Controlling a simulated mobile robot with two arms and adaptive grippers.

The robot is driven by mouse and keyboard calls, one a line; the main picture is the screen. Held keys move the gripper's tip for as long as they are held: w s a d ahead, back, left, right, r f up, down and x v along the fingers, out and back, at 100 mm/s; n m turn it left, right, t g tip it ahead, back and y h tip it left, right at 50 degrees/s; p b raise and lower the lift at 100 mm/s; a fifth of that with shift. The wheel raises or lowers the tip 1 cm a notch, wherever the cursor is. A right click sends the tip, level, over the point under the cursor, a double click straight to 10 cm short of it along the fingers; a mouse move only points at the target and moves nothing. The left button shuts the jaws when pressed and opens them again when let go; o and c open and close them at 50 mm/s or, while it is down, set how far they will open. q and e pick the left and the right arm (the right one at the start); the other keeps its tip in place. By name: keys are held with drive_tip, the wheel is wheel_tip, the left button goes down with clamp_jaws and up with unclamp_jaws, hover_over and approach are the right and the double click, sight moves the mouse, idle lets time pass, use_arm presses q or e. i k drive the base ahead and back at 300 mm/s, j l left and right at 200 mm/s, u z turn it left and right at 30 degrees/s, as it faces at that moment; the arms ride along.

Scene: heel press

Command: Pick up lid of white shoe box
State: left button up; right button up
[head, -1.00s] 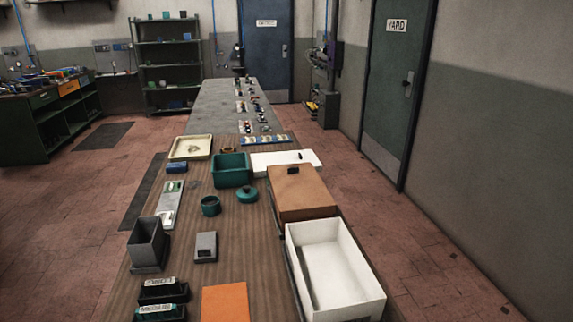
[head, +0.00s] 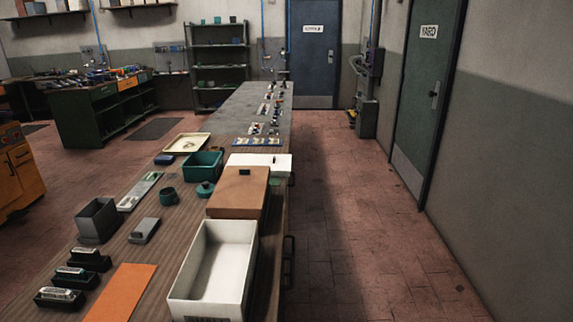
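An open white box (head: 180,285), the likely shoe box, stands at the near right edge of the long wooden table. It is upright, and its inside looks empty. A flat white piece (head: 240,160) lies further back, behind a brown box (head: 236,190), with a small dark item on it. I cannot tell whether this piece is the lid. Neither of my grippers is in view.
The table (head: 165,245) also holds a teal bin (head: 203,166), a grey bin (head: 97,222), an orange sheet (head: 120,295), a cream tray (head: 186,144) and dark stamp-like items (head: 60,298). The floor (head: 360,240) right of the table is clear up to the wall.

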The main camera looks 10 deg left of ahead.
sight(281, 164)
drive_tip(key=i+l, duration=0.2)
drive_tip(key=l, duration=0.15)
drive_tip(key=i+l+u, duration=0.1)
drive_tip(key=l, duration=0.2)
drive_tip(key=i+l, duration=0.25)
drive_tip(key=i+l+u, duration=0.15)
drive_tip(key=l, duration=0.3)
drive_tip(key=i+l, duration=0.15)
drive_tip(key=l, duration=0.2)
